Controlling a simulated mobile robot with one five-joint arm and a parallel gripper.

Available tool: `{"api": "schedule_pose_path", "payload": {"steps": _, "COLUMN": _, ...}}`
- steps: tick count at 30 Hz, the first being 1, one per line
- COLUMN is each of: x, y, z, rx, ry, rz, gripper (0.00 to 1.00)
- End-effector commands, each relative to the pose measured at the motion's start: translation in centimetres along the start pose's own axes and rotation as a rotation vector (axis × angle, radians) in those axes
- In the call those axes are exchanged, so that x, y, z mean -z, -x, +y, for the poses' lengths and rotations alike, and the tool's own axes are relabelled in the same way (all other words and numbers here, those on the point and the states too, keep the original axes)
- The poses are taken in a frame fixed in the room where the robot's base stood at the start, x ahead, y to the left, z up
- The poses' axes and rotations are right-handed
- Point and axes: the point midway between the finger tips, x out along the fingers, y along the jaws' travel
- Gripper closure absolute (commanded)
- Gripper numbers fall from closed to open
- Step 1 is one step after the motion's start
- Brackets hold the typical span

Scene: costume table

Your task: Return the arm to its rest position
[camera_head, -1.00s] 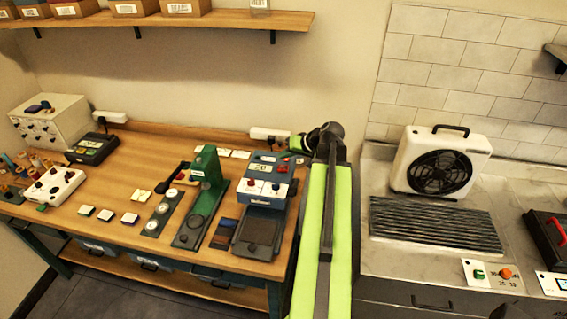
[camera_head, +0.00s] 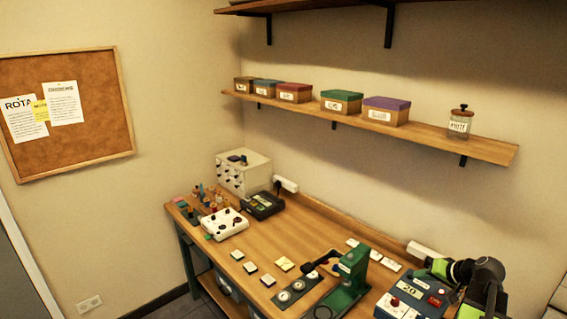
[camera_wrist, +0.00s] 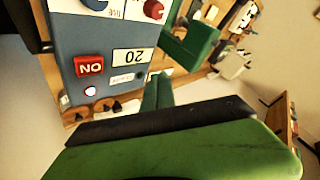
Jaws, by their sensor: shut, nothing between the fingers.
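My gripper (camera_head: 438,268) is at the lower right of the head view, at the end of my green and black arm, which shows only in part. It appears over the back of the blue machine (camera_head: 407,296) with the "20" display. In the wrist view my gripper (camera_wrist: 157,88) is shut and empty, with its green body filling the bottom. The blue machine (camera_wrist: 108,62) with a red ON button is close by at the upper left there. I cannot tell whether the gripper touches it.
A green press (camera_head: 345,287) stands left of the machine on the wooden bench (camera_head: 300,235). A shelf (camera_head: 420,137) with several boxes and a jar (camera_head: 460,122) runs above. A cork board (camera_head: 64,112) hangs on the left wall.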

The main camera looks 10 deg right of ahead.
Motion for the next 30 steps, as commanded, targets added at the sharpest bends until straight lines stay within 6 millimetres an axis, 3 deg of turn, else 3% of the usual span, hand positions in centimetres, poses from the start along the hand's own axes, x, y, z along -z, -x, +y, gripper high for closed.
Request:
{"api": "schedule_pose_path", "payload": {"steps": 1, "x": -1.4, "y": -3.6, "z": -3.0, "rx": 0.035, "ry": 0.048, "rz": -0.035, "gripper": 1.00}}
{"api": "schedule_pose_path", "payload": {"steps": 5, "x": -5.7, "y": -10.7, "z": -11.4, "rx": 0.098, "ry": 0.184, "rz": -0.139, "gripper": 1.00}}
{"api": "schedule_pose_path", "payload": {"steps": 6, "x": -7.6, "y": -12.6, "z": -13.8, "rx": 0.110, "ry": 0.231, "rz": -0.178, "gripper": 1.00}}
{"api": "schedule_pose_path", "payload": {"steps": 8, "x": -10.8, "y": -15.2, "z": -17.2, "rx": 0.119, "ry": 0.301, "rz": -0.242, "gripper": 1.00}}
{"api": "schedule_pose_path", "payload": {"steps": 12, "x": -19.4, "y": -19.7, "z": -23.8, "rx": 0.105, "ry": 0.453, "rz": -0.402, "gripper": 1.00}}
{"api": "schedule_pose_path", "payload": {"steps": 15, "x": -25.6, "y": -21.5, "z": -26.7, "rx": 0.058, "ry": 0.551, "rz": -0.513, "gripper": 1.00}}
{"api": "schedule_pose_path", "payload": {"steps": 18, "x": -30.6, "y": -22.1, "z": -28.1, "rx": -0.025, "ry": 0.625, "rz": -0.605, "gripper": 1.00}}
{"api": "schedule_pose_path", "payload": {"steps": 21, "x": -33.7, "y": -21.2, "z": -26.9, "rx": -0.175, "ry": 0.649, "rz": -0.677, "gripper": 1.00}}
{"api": "schedule_pose_path", "payload": {"steps": 25, "x": -32.9, "y": -19.1, "z": -23.4, "rx": -0.354, "ry": 0.576, "rz": -0.703, "gripper": 1.00}}
{"api": "schedule_pose_path", "payload": {"steps": 30, "x": -32.9, "y": -18.6, "z": -22.8, "rx": -0.402, "ry": 0.514, "rz": -0.707, "gripper": 1.00}}
